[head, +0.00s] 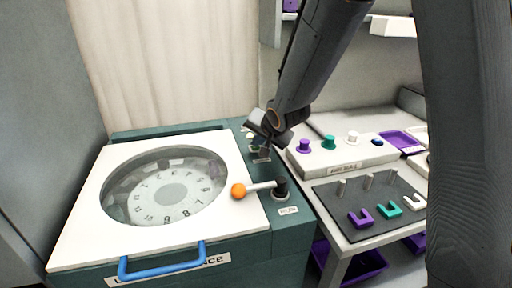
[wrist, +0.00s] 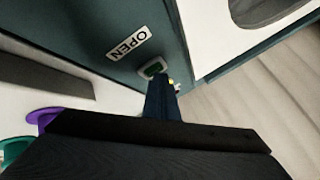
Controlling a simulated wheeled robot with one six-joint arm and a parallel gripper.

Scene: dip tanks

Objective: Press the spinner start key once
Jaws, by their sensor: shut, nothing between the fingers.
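The spinner (head: 90,215) is a teal machine with a white lid and a round window over a numbered dial. Small keys (head: 250,135) sit on its teal top at the back right of the lid; I cannot read which is the start key. My gripper (head: 264,153) is shut and empty, pointing down over this row and partly hiding it. A yellow-green bit (wrist: 171,82) shows just past the fingers.
A lever with an orange ball (head: 238,191) lies across the lid's right edge. A blue handle (head: 162,262) is at the lid's front. To the right, a white block with coloured knobs (head: 328,142) and a dark mat (head: 345,205) with pegs and U-shaped pieces stand on a bench.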

